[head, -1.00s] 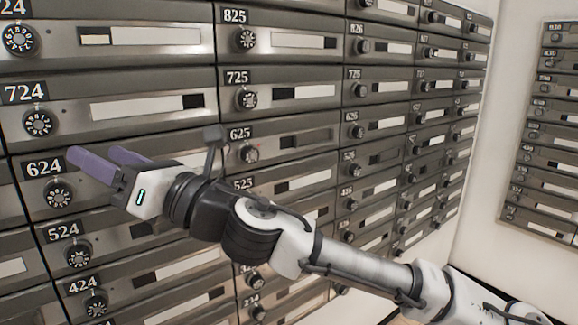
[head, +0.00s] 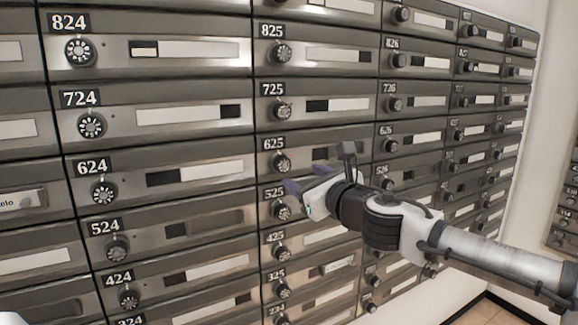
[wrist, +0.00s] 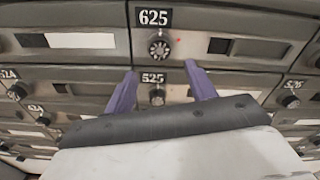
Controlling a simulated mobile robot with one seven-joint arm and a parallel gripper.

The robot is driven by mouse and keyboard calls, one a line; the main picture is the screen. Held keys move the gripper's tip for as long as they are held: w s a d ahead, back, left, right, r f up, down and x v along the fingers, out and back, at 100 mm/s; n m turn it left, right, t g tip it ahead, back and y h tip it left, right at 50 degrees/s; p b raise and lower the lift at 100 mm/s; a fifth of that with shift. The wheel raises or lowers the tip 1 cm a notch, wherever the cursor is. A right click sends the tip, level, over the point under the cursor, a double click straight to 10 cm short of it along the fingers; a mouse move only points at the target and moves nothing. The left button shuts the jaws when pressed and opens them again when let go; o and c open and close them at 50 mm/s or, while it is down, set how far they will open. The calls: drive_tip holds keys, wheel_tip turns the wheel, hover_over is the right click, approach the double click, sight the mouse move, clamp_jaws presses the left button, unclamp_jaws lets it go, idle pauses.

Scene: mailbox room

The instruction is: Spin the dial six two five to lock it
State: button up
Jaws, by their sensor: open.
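The 625 dial (head: 281,163) is a round black knob with light markings, below its 625 label (head: 272,143) on a grey metal mailbox door. In the wrist view the 625 dial (wrist: 159,48) sits ahead of my fingers, a little above the gap between them. A small red spot shows right of it. My gripper (head: 292,188) has purple fingers, spread apart and empty. In the wrist view my gripper (wrist: 160,75) has its fingers on either side of the 525 dial (wrist: 157,95) in the picture, with no contact visible. The head view shows my gripper just below the 625 dial.
Similar mailbox doors with dials surround it: the 725 dial (head: 282,111) above, the 624 dial (head: 103,191) to the left and the 626 dial (head: 386,146) to the right. A white wall and tiled floor (head: 495,312) show at the right.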

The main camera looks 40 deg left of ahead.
sight(284, 165)
drive_tip(key=p+x, duration=0.1)
drive_tip(key=x, duration=0.7)
drive_tip(key=shift+c, duration=0.4)
drive_tip(key=c, duration=0.9)
drive_tip(key=shift+r+m+p, duration=0.1)
drive_tip(key=shift+m+p, duration=0.2)
drive_tip(key=shift+p, duration=0.2)
